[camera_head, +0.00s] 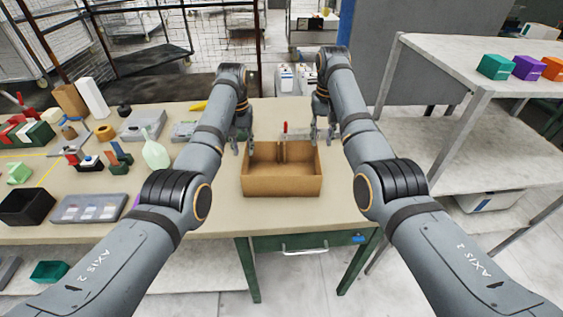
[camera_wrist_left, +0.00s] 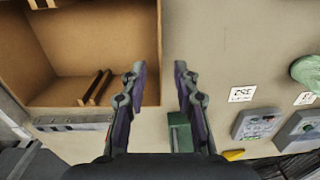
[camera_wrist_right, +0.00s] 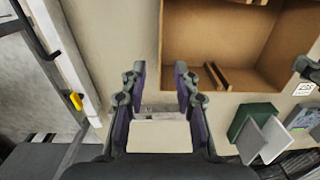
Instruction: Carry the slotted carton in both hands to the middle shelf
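The brown open-topped carton (camera_head: 282,182) sits upright on the table in the head view, with a divider piece inside its back. My left gripper (camera_head: 242,148) is at its back left corner. In the left wrist view my left gripper (camera_wrist_left: 157,70) is open, its fingertips either side of the line of the carton's side wall (camera_wrist_left: 150,35). My right gripper (camera_head: 323,136) is at the back right corner. In the right wrist view my right gripper (camera_wrist_right: 160,70) is open, likewise lined up with the opposite wall (camera_wrist_right: 163,30). Neither visibly grips the wall. The middle shelf (camera_head: 425,140) is at the right, empty where visible.
The table (camera_head: 215,210) holds several tools, trays and blocks at the left, including a pale green bottle (camera_head: 155,152). The top shelf (camera_head: 440,55) carries several coloured boxes. A shelf post (camera_head: 455,135) stands at the front of the rack. A gap of floor separates table and rack.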

